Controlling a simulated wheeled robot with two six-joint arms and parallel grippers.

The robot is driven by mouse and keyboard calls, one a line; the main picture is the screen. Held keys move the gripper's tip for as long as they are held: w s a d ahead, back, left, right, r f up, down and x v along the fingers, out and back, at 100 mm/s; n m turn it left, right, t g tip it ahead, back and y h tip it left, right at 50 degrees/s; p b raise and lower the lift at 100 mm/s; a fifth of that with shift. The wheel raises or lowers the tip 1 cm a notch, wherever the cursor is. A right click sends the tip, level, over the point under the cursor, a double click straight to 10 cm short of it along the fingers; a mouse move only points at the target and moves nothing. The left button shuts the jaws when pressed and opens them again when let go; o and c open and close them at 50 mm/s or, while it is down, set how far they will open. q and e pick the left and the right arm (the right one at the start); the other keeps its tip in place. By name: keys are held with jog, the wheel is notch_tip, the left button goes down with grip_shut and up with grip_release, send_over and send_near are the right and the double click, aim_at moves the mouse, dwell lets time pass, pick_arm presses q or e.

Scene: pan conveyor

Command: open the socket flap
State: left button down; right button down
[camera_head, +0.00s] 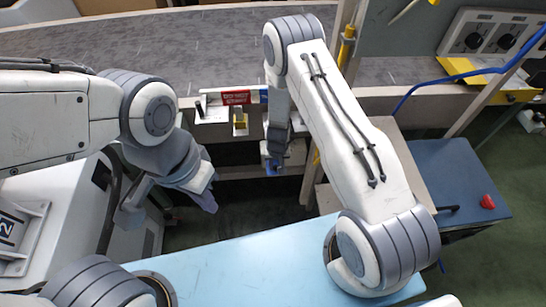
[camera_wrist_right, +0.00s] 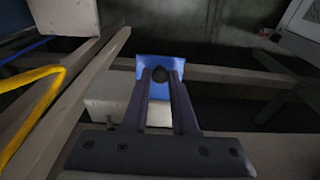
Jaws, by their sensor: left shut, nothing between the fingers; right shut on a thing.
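The socket flap looks like the small blue plate (camera_wrist_right: 182,68) in the right wrist view. A dark round knob (camera_wrist_right: 160,74) sits in front of it. My right gripper (camera_wrist_right: 160,86) is shut on the knob, its two fingers close on either side. In the head view a bit of blue (camera_head: 271,169) shows below my right gripper (camera_head: 276,158), mostly hidden by the wrist. A pale box (camera_wrist_right: 108,92) stands beside the flap. My left gripper (camera_head: 207,203) is shut and empty, pointing down at the left, apart from the flap.
The grey conveyor belt (camera_head: 190,55) runs across the back. A yellow block (camera_head: 240,121) and a red sign (camera_head: 236,97) are on its front edge. A blue cabinet (camera_head: 455,180) with a red knob (camera_head: 487,202) stands at right. A light blue surface (camera_head: 240,268) lies in front.

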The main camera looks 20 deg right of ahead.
jog(key=shift+d+f, duration=0.1)
jog(key=shift+d, duration=0.05)
jog(key=c, duration=0.7)
grip_release()
jog(key=shift+r, duration=0.25)
notch_tip(320, 180, up, 10)
jog(key=s+p, duration=0.1)
jog(key=p, duration=0.5)
jog(key=shift+s+a, duration=0.2)
jog(key=shift+a, duration=0.05)
